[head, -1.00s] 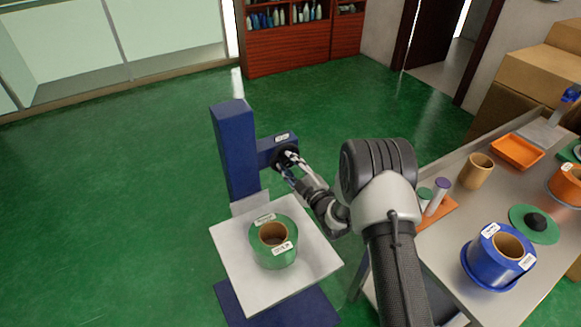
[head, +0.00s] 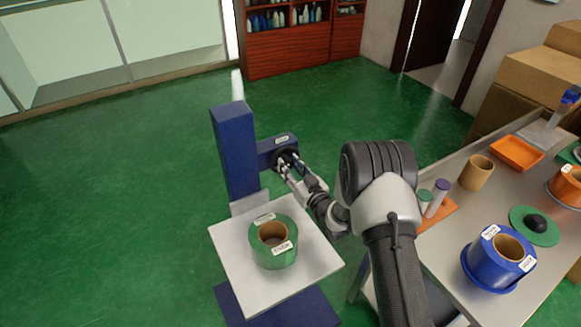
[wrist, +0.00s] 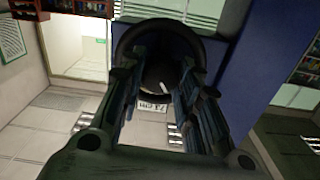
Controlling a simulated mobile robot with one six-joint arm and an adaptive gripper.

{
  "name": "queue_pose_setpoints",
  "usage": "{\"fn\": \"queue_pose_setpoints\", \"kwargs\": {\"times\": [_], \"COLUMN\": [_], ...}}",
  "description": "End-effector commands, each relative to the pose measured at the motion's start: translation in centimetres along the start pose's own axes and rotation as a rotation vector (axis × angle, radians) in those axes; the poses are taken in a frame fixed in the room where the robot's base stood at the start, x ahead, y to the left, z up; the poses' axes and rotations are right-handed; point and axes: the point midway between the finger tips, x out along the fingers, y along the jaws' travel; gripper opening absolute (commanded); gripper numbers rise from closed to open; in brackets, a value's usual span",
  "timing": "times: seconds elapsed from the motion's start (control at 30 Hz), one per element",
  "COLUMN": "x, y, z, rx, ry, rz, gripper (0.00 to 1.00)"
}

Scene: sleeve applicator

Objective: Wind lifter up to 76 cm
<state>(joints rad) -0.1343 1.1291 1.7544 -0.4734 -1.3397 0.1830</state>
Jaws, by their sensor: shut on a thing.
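The blue lifter (head: 235,150) stands on the green floor left of my arm. Its white platform (head: 232,250) carries a green roll (head: 273,254) with a cardboard core and white labels. A dark round knob (head: 284,160) sits on the lifter's side arm. My gripper (head: 289,166) is shut on this knob. In the wrist view the fingers straddle the dark knob (wrist: 150,38), which they partly hide. A small label (wrist: 152,104) below the knob seems to read 73 cm, though it is blurred.
A steel table at right holds a blue roll (head: 494,262), an orange roll (head: 567,184), an orange tray (head: 516,152), a cardboard core (head: 476,172) and a green disc (head: 545,236). Cardboard boxes (head: 540,80) stand behind it. The floor left of the lifter is clear.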

Motion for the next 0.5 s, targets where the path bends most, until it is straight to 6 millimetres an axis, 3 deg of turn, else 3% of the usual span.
{"fn": "queue_pose_setpoints", "kwargs": {"times": [0.5], "x": [0.01], "y": [0.01], "z": [0.00], "rx": [0.489], "ry": [0.000], "rz": [0.000], "gripper": [0.07]}}
